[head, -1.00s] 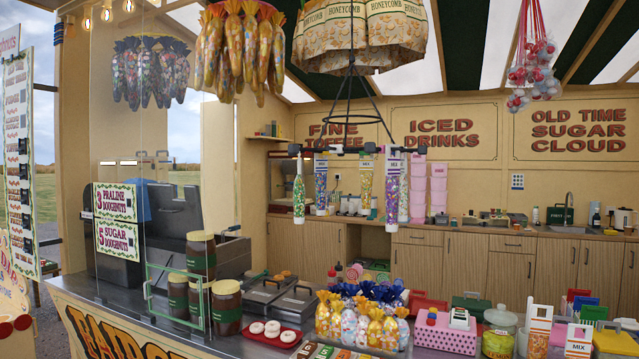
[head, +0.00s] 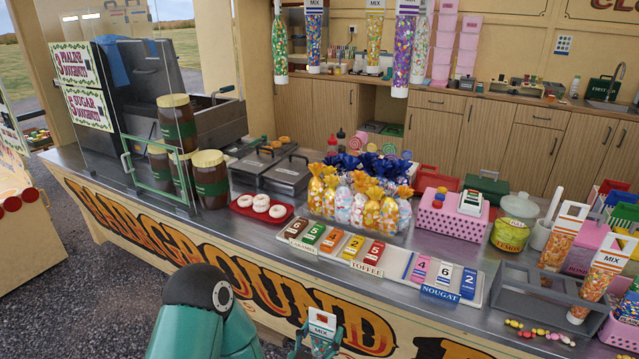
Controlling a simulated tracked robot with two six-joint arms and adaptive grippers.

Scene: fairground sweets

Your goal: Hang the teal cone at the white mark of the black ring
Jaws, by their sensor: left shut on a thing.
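My left gripper (head: 320,344) is low at the bottom edge of the head view, in front of the counter. It is shut on a cone with a white MIX header card (head: 322,328). This looks like the teal cone, but its body is mostly hidden by the gripper and cut off by the frame edge. The black ring and its white mark are above the frame. My right gripper is not in view.
The counter holds jars (head: 210,180), a red doughnut tray (head: 262,211), bagged sweets (head: 360,199), a price board (head: 336,243) and a pink crate (head: 453,217). Cones with orange sweets (head: 604,270) stand at the right. The air above the counter's middle is clear.

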